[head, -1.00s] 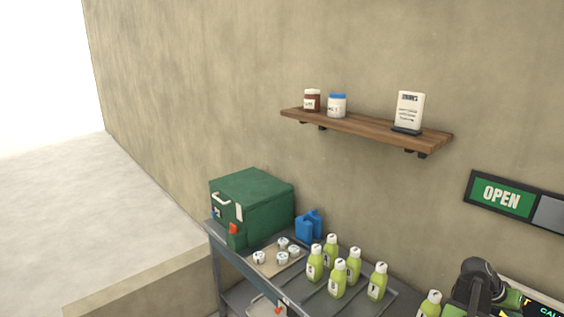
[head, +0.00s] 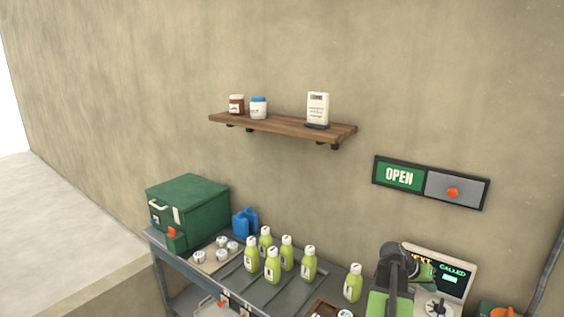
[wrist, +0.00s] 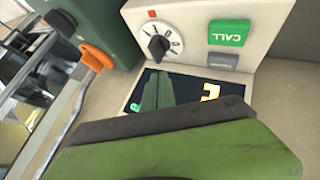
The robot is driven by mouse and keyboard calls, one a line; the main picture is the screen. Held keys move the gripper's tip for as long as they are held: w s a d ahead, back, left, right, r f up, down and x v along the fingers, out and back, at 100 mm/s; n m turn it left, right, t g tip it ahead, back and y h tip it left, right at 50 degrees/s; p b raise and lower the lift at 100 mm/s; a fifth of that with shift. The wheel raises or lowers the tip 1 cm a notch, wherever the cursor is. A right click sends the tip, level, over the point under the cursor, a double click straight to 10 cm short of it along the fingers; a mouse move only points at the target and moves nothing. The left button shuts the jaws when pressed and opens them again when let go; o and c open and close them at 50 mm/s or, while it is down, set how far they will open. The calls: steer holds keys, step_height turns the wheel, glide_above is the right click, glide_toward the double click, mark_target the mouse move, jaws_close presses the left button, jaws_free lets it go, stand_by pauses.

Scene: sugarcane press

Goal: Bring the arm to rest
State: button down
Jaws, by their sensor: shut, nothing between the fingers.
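My arm (head: 392,300), green and black, stands at the lower right of the head view, folded up in front of the call display. My gripper (head: 428,276) shows small beside the display and is partly hidden by the arm. In the wrist view my gripper (wrist: 165,122) fills the lower part as a green jaw with a dark edge. It is shut and empty. The call display (head: 452,272) has a lit screen and a dial. Up close the wrist view shows its dial (wrist: 158,42), a green CALL button (wrist: 229,33) and a grey button (wrist: 222,61).
A grey counter (head: 262,292) holds several green bottles (head: 272,265), a green cooler box (head: 190,205), a blue jug (head: 245,223) and a tray of cups (head: 205,262). A wooden shelf (head: 285,127) and an OPEN sign (head: 399,177) are on the wall.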

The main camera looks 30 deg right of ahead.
steer(key=w+a+f+n+t+y, duration=0.1)
steer(key=w+a+n+t, duration=0.2)
steer(key=w+a, duration=1.1)
steer(key=w+a+f+n+t, duration=0.2)
steer(key=w+a+n, duration=0.1)
steer(key=w+a, duration=1.1)
steer(key=w+a+f+n+y, duration=0.1)
steer(key=a+n+y, duration=0.1)
steer(key=a, duration=0.9)
steer(key=w+a+f+n+y, duration=0.1)
steer(key=w+a+n+y, duration=0.1)
steer(key=a, duration=0.9)
steer(key=s+a+f+n+y, duration=0.1)
steer(key=s+a, duration=0.2)
steer(key=a, duration=0.4)
steer(key=s+a+f+n+g+y, duration=0.1)
steer(key=s+a+n+y, duration=0.1)
steer(key=a, duration=0.5)
steer(key=shift+s+a+g+y, duration=0.25)
steer(key=shift+s+g+y, duration=0.05)
steer(key=shift+s, duration=0.5)
